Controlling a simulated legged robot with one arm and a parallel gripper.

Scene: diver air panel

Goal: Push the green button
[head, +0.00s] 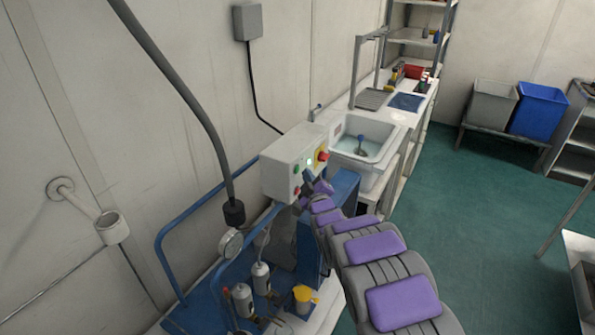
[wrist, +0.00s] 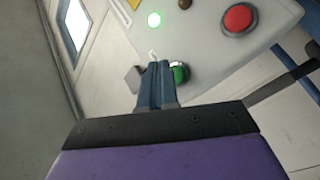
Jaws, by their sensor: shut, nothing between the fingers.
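The green button (wrist: 181,72) sits on the light grey panel box, just right of my fingertips in the wrist view. Its left side is partly hidden by the fingers. In the head view it shows as a small green spot (head: 297,169) on the box's front. My gripper (wrist: 155,68) is shut and empty, its blue-grey fingers pointing at the panel face. In the head view my gripper (head: 307,178) is close to the box front. I cannot tell whether the fingers touch the button or the panel.
The panel box (head: 283,166) stands above a blue frame with gauge and bottles. A sink (head: 363,137) is behind it. Green floor (head: 450,210) is clear at right.

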